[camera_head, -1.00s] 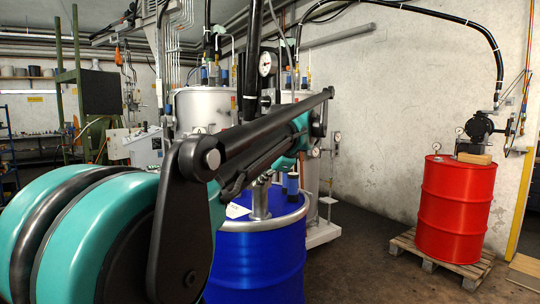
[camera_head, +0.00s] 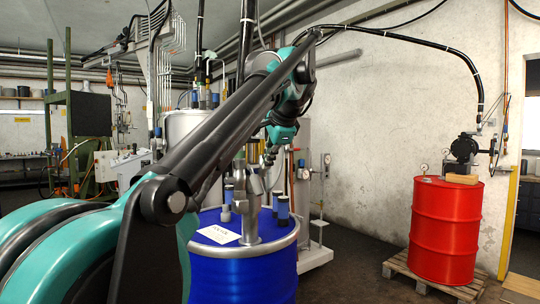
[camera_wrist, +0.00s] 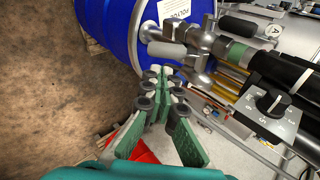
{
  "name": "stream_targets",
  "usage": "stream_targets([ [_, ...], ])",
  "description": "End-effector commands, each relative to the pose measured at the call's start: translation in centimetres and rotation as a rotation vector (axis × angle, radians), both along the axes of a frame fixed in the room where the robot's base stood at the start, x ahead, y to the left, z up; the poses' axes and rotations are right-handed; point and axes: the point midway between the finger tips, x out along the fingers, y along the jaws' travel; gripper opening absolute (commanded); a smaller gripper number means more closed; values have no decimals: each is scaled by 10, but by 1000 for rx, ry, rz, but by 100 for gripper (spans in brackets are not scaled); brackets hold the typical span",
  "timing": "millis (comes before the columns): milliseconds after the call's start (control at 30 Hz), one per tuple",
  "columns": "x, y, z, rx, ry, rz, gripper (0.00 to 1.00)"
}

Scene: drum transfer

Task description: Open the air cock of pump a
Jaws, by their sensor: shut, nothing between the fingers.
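The pump stands on a blue drum (camera_head: 245,275); its silver body (camera_head: 250,200) is partly behind my arm. In the wrist view the drum (camera_wrist: 108,25) is at the upper left, with silver fittings (camera_wrist: 195,43) and grey cylindrical grips (camera_wrist: 168,50) beside it. I cannot tell which part is the air cock. My gripper (camera_wrist: 158,78) is shut and empty, its green-padded fingers close in front of the fittings; contact cannot be told. In the head view my gripper (camera_head: 268,156) points down beside the pump, above the drum.
A black dial knob (camera_wrist: 271,103) on a grey box and black hoses (camera_wrist: 275,68) are right of my fingers in the wrist view. A red drum (camera_head: 445,225) stands on a wooden pallet (camera_head: 430,280) at the right. Floor between the drums is open.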

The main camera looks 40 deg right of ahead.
Motion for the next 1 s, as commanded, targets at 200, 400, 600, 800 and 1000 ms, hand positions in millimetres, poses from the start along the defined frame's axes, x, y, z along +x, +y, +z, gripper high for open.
stream_targets([
  [200,29,-8,-33,-1,0,4,0],
  [400,51,-15,-50,0,0,3,0],
  [600,60,-19,-57,-1,-1,1,0],
  [800,61,-19,-58,0,-1,0,0],
  [1000,61,-19,-58,0,-2,-1,0],
])
